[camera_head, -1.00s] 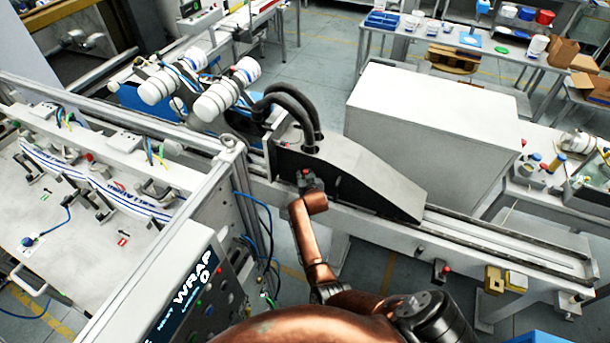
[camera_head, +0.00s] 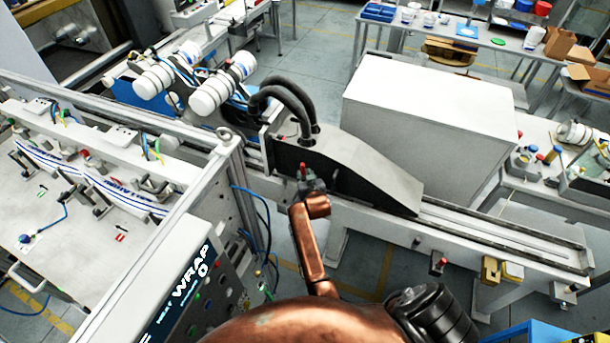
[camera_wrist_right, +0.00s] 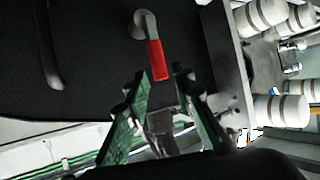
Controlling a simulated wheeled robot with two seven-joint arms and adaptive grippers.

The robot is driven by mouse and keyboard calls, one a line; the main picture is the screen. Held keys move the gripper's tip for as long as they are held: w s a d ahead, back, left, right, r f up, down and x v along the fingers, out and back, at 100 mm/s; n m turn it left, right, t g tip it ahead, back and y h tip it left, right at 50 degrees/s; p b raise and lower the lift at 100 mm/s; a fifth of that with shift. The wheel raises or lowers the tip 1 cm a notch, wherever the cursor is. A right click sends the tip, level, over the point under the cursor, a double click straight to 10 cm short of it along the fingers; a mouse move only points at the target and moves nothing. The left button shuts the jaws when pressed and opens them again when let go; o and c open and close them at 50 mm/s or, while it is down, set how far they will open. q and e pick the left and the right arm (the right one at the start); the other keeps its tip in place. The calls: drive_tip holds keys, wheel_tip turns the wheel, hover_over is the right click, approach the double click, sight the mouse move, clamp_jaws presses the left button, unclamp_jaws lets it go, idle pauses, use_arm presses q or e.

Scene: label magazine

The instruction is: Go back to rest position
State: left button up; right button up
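My right gripper (camera_head: 308,183) is at the dark front face of the sloped grey machine housing (camera_head: 372,172). A red-handled lever (camera_head: 303,170) sticks up just beyond it. My copper-coloured right arm runs down to the bottom of the head view. My left gripper is not in view.
A control panel reading WRAP (camera_head: 188,285) and a metal frame stand left of my arm. A long rail (camera_head: 505,240) runs right from the housing. A large white box (camera_head: 430,120) stands behind. Blue cables hang beside the frame. White rollers (camera_head: 215,92) sit behind left.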

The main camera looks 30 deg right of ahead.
idle(0.4)
drive_tip(key=s+a+f+n+g+y+b, duration=0.1)
drive_tip(key=s+a+f+b, duration=0.15)
drive_tip(key=f, duration=0.65)
drive_tip(key=s+a+f+n+g+b, duration=0.1)
drive_tip(key=s+f, duration=0.2)
drive_tip(key=f, duration=0.5)
drive_tip(key=s+a+f+g+y+b, duration=0.1)
drive_tip(key=s+f+b, duration=0.15)
drive_tip(key=f, duration=0.65)
drive_tip(key=s+a+f+n+g+y+b, duration=0.1)
drive_tip(key=s+a+f+n+g+b, duration=0.2)
drive_tip(key=s+f, duration=1.45)
drive_tip(key=s+f+g+b, duration=0.1)
drive_tip(key=s+f+b, duration=0.1)
drive_tip(key=s+f, duration=0.6)
drive_tip(key=s+f+g+b, duration=0.2)
drive_tip(key=s+f, duration=0.7)
drive_tip(key=s, duration=0.9)
drive_tip(key=s+f+g+y+b, duration=0.1)
drive_tip(key=s+f+g+b, duration=0.1)
drive_tip(key=s+f, duration=0.6)
drive_tip(key=s+b, duration=0.1)
drive_tip(key=s, duration=0.5)
drive_tip(key=shift+d+f+b, duration=0.15)
drive_tip(key=shift+d+b, duration=0.2)
drive_tip(key=shift+d, duration=0.05)
drive_tip(key=shift+w, duration=0.15)
